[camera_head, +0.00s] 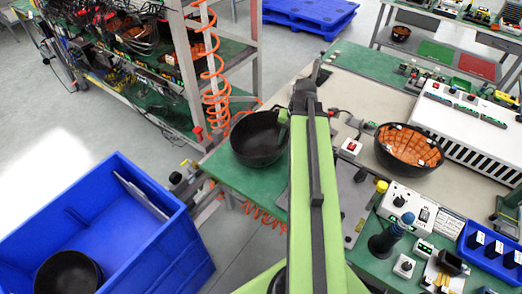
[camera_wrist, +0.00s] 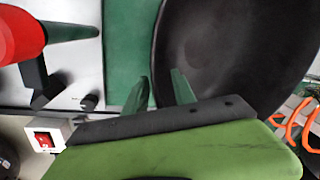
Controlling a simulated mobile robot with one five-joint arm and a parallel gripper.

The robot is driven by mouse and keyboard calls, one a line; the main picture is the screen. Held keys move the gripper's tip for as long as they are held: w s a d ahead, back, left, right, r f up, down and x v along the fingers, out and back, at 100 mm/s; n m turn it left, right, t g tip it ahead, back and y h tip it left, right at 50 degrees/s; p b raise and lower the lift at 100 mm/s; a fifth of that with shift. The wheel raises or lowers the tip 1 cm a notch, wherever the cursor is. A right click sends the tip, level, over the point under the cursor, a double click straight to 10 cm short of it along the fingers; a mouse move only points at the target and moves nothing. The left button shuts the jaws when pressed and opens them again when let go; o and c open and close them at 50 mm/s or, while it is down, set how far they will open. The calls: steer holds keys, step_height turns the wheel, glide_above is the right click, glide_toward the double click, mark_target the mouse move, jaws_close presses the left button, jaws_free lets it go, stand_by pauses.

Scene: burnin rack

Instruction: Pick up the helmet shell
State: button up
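A black, bowl-like helmet shell (camera_head: 256,140) sits on the green edge of the workbench, hollow side up. Its dark inside fills the upper right of the wrist view (camera_wrist: 230,45). My gripper (camera_head: 285,118) is at the shell's right rim in the head view. In the wrist view my gripper (camera_wrist: 160,76) shows two green fingers apart. One finger lies over the shell's inside and the other over the green surface outside, with the rim between them. I cannot tell whether either finger touches the rim. My arm hides part of the bench right of the shell.
A shell with orange-brown padding (camera_head: 408,148) sits farther right on the bench. Another black shell (camera_head: 68,274) lies in a blue bin (camera_head: 150,245) at lower left. A white switch box (camera_head: 350,147) stands right of my arm. An orange coiled hose (camera_head: 214,75) hangs behind.

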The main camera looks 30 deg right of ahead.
steer(key=shift+r, duration=0.1)
jaws_close()
stand_by(1.3)
